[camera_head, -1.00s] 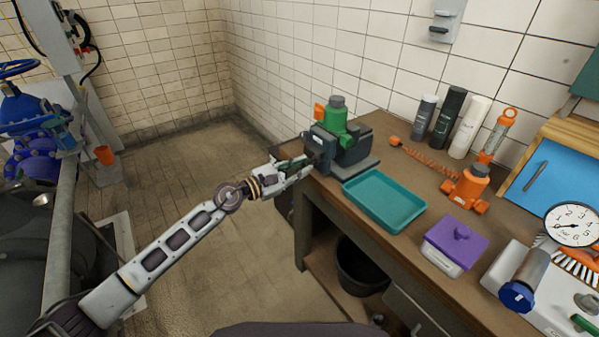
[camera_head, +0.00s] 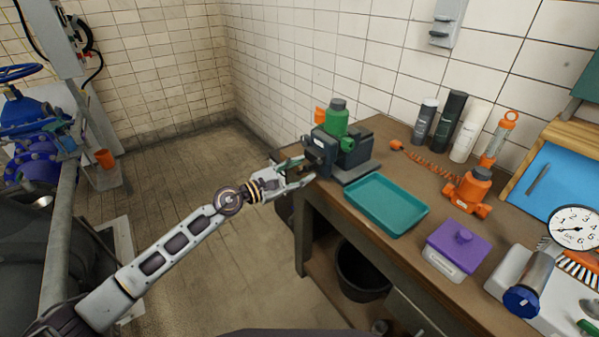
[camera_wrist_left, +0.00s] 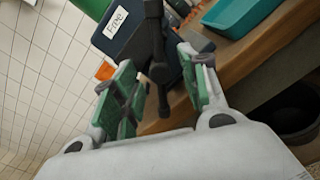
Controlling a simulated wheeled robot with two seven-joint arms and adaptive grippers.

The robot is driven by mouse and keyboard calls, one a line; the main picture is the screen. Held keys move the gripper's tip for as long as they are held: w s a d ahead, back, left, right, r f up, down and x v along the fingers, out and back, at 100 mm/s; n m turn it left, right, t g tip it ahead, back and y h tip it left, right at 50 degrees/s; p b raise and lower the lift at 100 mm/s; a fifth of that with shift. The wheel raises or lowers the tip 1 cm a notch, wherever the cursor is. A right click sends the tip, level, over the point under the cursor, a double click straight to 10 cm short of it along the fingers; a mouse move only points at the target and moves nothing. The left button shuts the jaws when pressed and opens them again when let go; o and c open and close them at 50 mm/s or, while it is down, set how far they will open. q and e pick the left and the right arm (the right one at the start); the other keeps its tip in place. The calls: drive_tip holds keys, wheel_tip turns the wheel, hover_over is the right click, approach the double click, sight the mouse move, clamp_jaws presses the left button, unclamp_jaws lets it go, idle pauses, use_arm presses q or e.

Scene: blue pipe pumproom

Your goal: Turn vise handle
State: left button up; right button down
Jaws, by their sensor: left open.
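The dark blue-grey vise (camera_head: 345,153) stands at the near left corner of the workbench, with a green bottle-like part (camera_head: 337,119) at its jaws. My left gripper (camera_head: 306,169) is at the vise's front, with its fingers apart. In the left wrist view, the vise body (camera_wrist_left: 128,38) carries a label reading "Free". The dark vise handle (camera_wrist_left: 155,45) runs down from the top to a knob between the green-padded fingers of my left gripper (camera_wrist_left: 165,90). The fingers are on either side of the handle, not closed on it. My right gripper is out of view.
A teal tray (camera_head: 386,204) lies on the workbench just right of the vise. A purple-lidded box (camera_head: 456,249), an orange part (camera_head: 467,190) and several bottles stand farther right. A black bin (camera_head: 362,270) is under the bench.

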use_arm(q)
drive_tip(key=v, duration=1.2)
idle(0.6)
drive_tip(key=shift+r, duration=0.1)
